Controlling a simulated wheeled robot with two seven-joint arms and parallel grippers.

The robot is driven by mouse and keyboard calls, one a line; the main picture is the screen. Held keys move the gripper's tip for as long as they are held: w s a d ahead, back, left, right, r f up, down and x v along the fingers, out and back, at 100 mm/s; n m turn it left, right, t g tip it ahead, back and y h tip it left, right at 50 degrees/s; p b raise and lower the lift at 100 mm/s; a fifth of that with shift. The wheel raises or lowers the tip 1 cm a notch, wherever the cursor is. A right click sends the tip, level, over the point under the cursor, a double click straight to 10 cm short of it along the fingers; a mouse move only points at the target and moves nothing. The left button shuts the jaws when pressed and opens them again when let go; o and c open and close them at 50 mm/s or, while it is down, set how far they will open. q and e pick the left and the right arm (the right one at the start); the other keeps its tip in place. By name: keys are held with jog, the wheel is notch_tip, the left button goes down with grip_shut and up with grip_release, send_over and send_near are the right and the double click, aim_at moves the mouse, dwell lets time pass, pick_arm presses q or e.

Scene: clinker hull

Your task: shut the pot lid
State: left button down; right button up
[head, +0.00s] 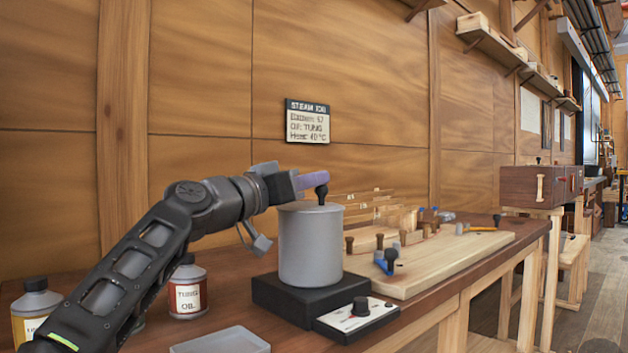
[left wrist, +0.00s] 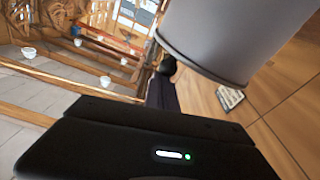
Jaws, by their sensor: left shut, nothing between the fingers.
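The grey pot (head: 310,250) stands upright on a black hot plate (head: 290,298). Its grey lid (head: 300,206) appears to lie flat across the top, seen almost edge-on. A black knob (head: 321,194) stands up from the lid toward its right side. My left gripper (head: 316,180), with purple fingers, is shut and empty above the lid, with its tips right at the knob's top. I cannot tell whether they touch it. In the left wrist view, the pot (left wrist: 225,35) fills the upper right and the knob (left wrist: 167,66) shows beyond the finger ends (left wrist: 162,92). My right gripper is not in view.
A control box (head: 356,318) with a black dial sits in front of the hot plate. A wooden board (head: 440,262) with clamps and pegs lies to the right. The wall (head: 200,120) is close behind.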

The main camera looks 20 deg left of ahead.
aim_at(318, 207)
pick_arm(q)
jog(key=r+p, duration=0.2)
jog(key=r, duration=0.1)
jog(key=r+p, duration=0.1)
jog(key=p, duration=0.1)
jog(key=shift+w+d+r, duration=0.2)
jog(key=shift+d+r, duration=0.05)
jog(key=shift+d, duration=0.05)
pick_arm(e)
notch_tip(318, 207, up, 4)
pick_arm(q)
jog(key=shift+s+a+f+b, duration=0.55)
jog(key=shift+f+b, duration=0.15)
jog(key=shift+b, duration=0.2)
jog(key=r+b+v, duration=0.1)
jog(key=b+v, duration=0.1)
jog(key=v, duration=0.6)
jog(key=shift+s+f, duration=0.2)
jog(key=shift+f, duration=0.05)
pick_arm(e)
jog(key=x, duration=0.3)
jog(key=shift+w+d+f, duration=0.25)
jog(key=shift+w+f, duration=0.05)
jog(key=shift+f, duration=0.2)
pick_arm(q)
jog(key=shift+a, duration=0.1)
